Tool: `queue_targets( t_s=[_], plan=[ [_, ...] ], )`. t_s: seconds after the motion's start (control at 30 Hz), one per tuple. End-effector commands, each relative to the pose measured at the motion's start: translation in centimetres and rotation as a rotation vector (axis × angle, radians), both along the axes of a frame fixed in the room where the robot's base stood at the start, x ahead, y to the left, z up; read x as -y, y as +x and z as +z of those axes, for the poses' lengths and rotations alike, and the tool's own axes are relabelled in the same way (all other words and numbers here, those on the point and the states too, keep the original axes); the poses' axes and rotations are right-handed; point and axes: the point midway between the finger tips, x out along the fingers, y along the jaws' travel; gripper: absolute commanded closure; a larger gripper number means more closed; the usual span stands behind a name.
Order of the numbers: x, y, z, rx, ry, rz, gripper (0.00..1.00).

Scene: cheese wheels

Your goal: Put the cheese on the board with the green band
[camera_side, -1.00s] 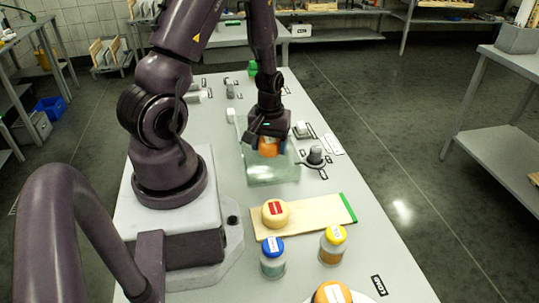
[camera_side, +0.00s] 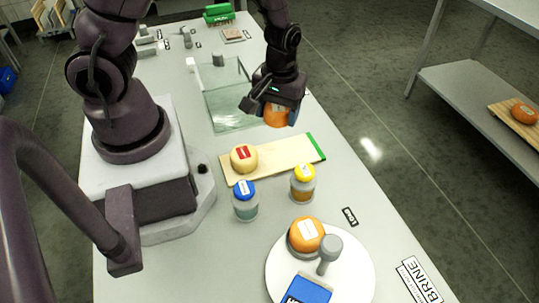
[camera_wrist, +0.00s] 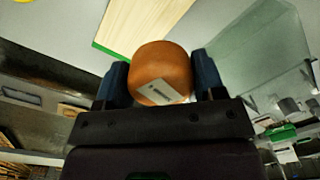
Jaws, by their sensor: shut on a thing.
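My gripper (camera_side: 278,108) is shut on an orange cheese wheel (camera_side: 276,119) with a white label. It holds the cheese in the air, right of the clear tank. In the wrist view the cheese (camera_wrist: 165,62) sits between the two dark fingers. The wooden board (camera_side: 283,156) lies below and in front of the gripper in the side view, with its green band (camera_side: 316,146) at the right end. A pale yellow cheese with a red label (camera_side: 244,160) sits at the board's left end. The board's middle and right part are bare.
The clear tank (camera_side: 235,121) stands behind the board. A blue-lidded jar (camera_side: 245,205) and a yellow-lidded jar (camera_side: 303,188) stand in front of it. A white round plate (camera_side: 352,278) holds another orange cheese (camera_side: 306,234), a grey knobbed object and a blue-labelled item.

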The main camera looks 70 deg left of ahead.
Motion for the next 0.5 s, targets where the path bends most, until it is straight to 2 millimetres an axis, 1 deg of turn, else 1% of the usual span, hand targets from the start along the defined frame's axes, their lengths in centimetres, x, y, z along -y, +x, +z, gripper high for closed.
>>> queue_targets(
  t_s=[0.03,0.17,0.2,0.27,0.33,0.5],
  plan=[
    [1.1,0.1,-0.1,0.002,0.002,0.008,0.63],
    [2.7,0.2,-0.1,0.015,0.003,0.086,0.63],
    [2.8,0.3,-0.1,0.021,0.001,0.132,0.63],
    [2.5,0.3,-0.1,0.028,-0.004,0.204,0.63],
    [2.4,0.4,-0.6,0.031,-0.009,0.252,0.63],
    [2.4,0.3,-3.1,0.027,-0.012,0.276,0.63]
  ],
)
